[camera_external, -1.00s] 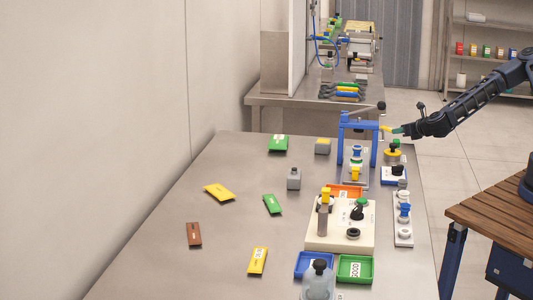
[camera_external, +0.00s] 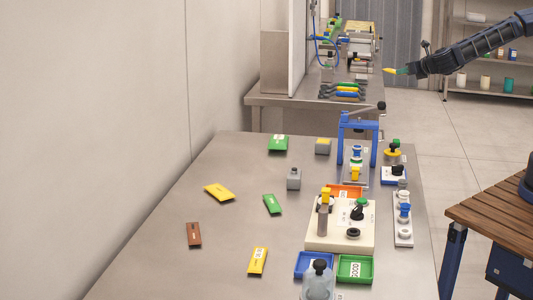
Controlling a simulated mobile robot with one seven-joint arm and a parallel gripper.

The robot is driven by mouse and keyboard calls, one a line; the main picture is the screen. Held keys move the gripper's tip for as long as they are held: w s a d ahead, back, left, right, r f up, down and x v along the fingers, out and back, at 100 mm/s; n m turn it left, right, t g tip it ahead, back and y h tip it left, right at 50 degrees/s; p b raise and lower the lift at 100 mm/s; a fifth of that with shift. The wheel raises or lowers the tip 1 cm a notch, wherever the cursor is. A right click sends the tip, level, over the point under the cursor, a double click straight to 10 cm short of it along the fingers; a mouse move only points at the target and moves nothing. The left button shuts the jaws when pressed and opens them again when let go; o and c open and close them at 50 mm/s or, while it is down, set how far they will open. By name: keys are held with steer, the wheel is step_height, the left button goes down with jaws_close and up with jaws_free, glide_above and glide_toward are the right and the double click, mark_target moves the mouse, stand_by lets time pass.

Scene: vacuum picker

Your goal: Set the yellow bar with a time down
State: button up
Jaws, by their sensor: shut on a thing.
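My gripper (camera_external: 402,71) is at the upper right, high above the far right part of the steel table (camera_external: 150,270). It is shut on a small yellow piece (camera_external: 389,70), which sticks out to the left of the fingers; any print on it cannot be read. Two yellow bars lie flat on the table: one at the left middle (camera_external: 219,192), and one nearer the front (camera_external: 257,261) with a white label. Their labels are too small to read, so I cannot tell which carries a time.
A blue frame (camera_external: 358,125) stands at the table's far right. A cream block with fittings (camera_external: 310,240), a blue tray (camera_external: 297,267) and a green tray (camera_external: 341,279) fill the right front. A brown bar (camera_external: 194,235) and green bar (camera_external: 271,204) lie left; bare steel surrounds them.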

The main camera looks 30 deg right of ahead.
step_height(320, 180, up, 4)
steer(key=w+a+f, duration=0.1)
steer(key=a+f, duration=0.1)
steer(key=a, duration=0.5)
steer(key=w+a+f, duration=0.2)
steer(key=a, duration=0.6)
step_height(320, 180, up, 4)
glide_above(311, 175)
step_height(311, 175, down, 25)
steer(key=shift+w+d+r, duration=0.1)
steer(key=shift+r, duration=0.05)
stand_by(0.7)
steer(key=shift+f, duration=0.6)
